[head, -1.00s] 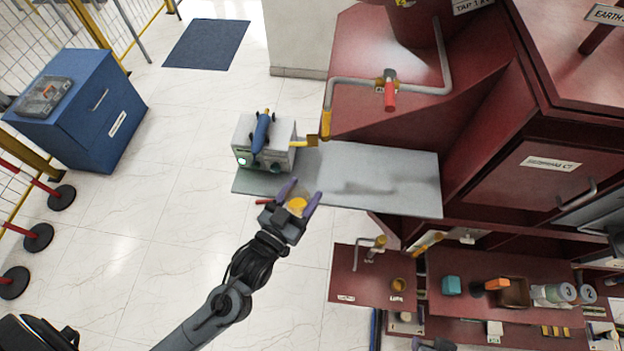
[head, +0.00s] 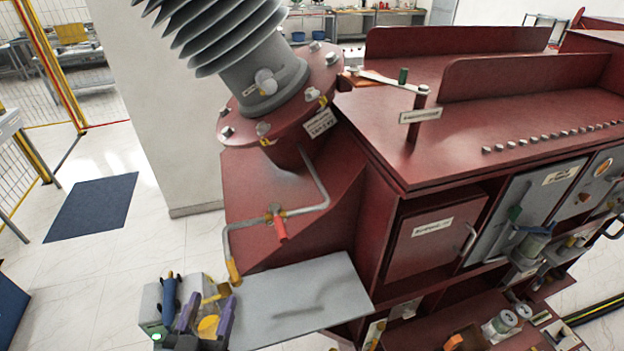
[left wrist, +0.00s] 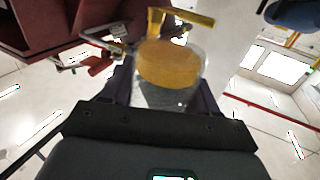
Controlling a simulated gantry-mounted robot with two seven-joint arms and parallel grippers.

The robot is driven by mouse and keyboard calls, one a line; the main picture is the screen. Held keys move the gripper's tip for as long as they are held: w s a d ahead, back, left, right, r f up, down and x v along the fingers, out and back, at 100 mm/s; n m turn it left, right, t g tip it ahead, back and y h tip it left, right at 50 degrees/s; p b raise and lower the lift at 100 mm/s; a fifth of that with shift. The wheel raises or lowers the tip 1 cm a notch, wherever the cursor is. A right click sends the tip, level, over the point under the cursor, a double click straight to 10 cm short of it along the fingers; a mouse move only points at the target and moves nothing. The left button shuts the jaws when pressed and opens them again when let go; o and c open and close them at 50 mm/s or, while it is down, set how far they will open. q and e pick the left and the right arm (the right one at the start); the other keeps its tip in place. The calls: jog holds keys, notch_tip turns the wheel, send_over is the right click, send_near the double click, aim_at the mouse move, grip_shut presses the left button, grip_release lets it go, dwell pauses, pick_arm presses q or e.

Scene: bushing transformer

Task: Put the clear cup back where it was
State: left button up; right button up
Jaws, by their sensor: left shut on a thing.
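My left gripper (head: 207,315), with purple fingers, is shut on the clear cup. The cup (left wrist: 172,90) holds amber liquid and sits upright between the fingers in the left wrist view. In the head view only the amber content (head: 208,326) shows clearly, low in the picture beside the grey box. A yellow spout end (head: 234,272) of the grey pipe is just above and right of the gripper. A yellow bar (left wrist: 180,18) shows behind the cup's top in the left wrist view. My right gripper is not in view.
A grey shelf (head: 300,290) extends from the red transformer, mostly bare. A grey box (head: 152,300) with a blue-handled tool (head: 169,298) stands at its left end. A red-handled valve (head: 279,228) is on the pipe above. An open cabinet with jars is lower right.

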pick_arm(q)
jog(key=w+a+r+p, duration=0.1)
jog(key=w+r+p, duration=0.25)
jog(key=r, duration=0.55)
jog(key=w+a+r+p, duration=0.1)
jog(key=w+r+p, duration=0.1)
jog(key=w+r, duration=0.45)
jog(key=f, duration=0.2)
jog(key=f+y, duration=0.1)
jog(key=shift+w+a+f+n, duration=0.25)
jog(key=shift+a+n, duration=0.05)
jog(key=shift+a, duration=0.1)
